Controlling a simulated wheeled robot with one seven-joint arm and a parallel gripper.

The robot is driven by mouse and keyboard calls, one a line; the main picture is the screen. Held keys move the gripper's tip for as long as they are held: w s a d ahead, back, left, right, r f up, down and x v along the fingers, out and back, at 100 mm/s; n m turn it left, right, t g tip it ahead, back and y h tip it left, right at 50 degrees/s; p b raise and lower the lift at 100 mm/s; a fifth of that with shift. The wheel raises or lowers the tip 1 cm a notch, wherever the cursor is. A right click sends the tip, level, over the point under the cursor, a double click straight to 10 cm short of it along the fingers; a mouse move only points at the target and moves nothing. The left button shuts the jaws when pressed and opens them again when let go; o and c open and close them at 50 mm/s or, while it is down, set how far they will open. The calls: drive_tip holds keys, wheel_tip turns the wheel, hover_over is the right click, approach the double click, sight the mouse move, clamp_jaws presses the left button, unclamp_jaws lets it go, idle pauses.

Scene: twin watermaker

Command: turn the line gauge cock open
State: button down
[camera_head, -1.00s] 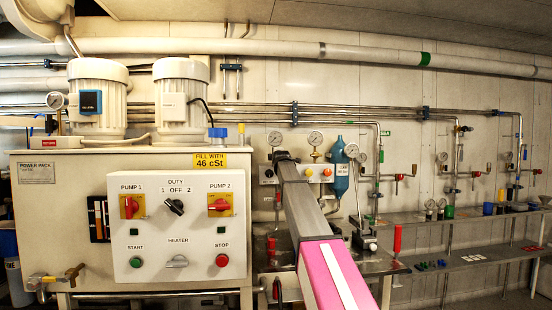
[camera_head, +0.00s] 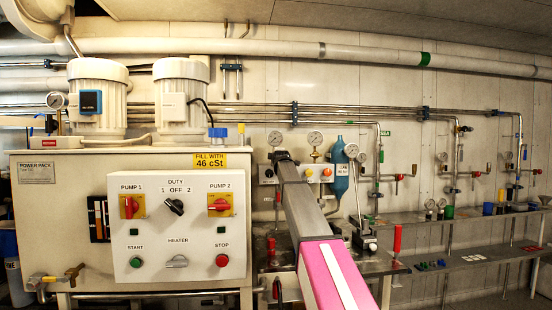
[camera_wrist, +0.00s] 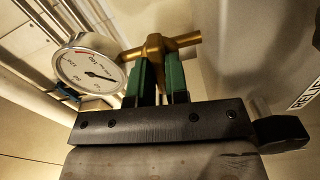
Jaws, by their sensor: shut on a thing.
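The brass cock (camera_wrist: 184,40) shows in the wrist view, its bar handle running across the top middle and rising slightly to the right. My gripper (camera_wrist: 158,72) has its two green-padded fingers on either side of the cock's brass middle, shut on it. A round white pressure gauge (camera_wrist: 89,66) sits just left of the cock. In the head view, my arm covers the cock and my fingertips. A gauge (camera_head: 275,138) shows just above the arm's far end there. The lower part of the cock is hidden between my fingers.
The power pack cabinet (camera_head: 70,220) with its switch panel stands left of my arm. A blue cylinder (camera_head: 341,178) and a second gauge (camera_head: 316,137) are close on the right. Pipes run along the wall. A shelf (camera_head: 470,212) holds small parts farther right.

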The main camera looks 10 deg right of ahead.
drive_tip(key=m, duration=1.2)
drive_tip(key=shift+m, duration=2.2)
drive_tip(key=c, duration=1.1)
unclamp_jaws()
drive_tip(key=s, duration=1)
drive_tip(key=shift+s, duration=0.4)
